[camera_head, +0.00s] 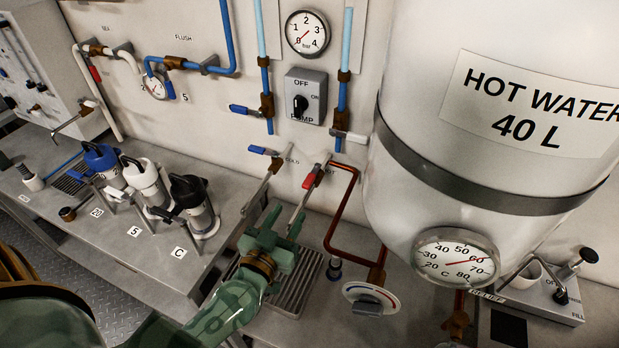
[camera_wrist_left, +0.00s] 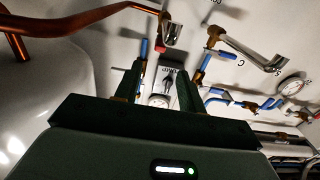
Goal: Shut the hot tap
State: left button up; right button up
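The hot tap has a red lever (camera_head: 312,177) and a chrome spout (camera_head: 298,212) coming out of the wall, with a copper pipe joined at its right. The lever slants down-left, roughly along the spout. My left gripper (camera_head: 283,226) is just below the spout in the head view, fingers apart and nothing between them. I cannot tell from this angle whether it touches the spout. In the left wrist view, the open fingers (camera_wrist_left: 158,80) show with a chrome spout (camera_wrist_left: 178,35) beyond them. My right gripper is not in view.
The cold tap's blue lever (camera_head: 260,150) is close on the left. A drain grate (camera_head: 300,285) lies below the taps. The white hot water tank (camera_head: 430,130) bulges out at the right. A dial valve (camera_head: 368,300) and lidded jugs (camera_head: 195,205) stand on either side.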

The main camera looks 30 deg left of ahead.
aim_at(305, 188)
pick_arm(q)
jog(key=w, duration=1.2)
jog(key=shift+w+a+b, duration=0.15)
jog(key=shift+a+b, duration=0.2)
jog(key=shift+b, duration=0.05)
grip_shut()
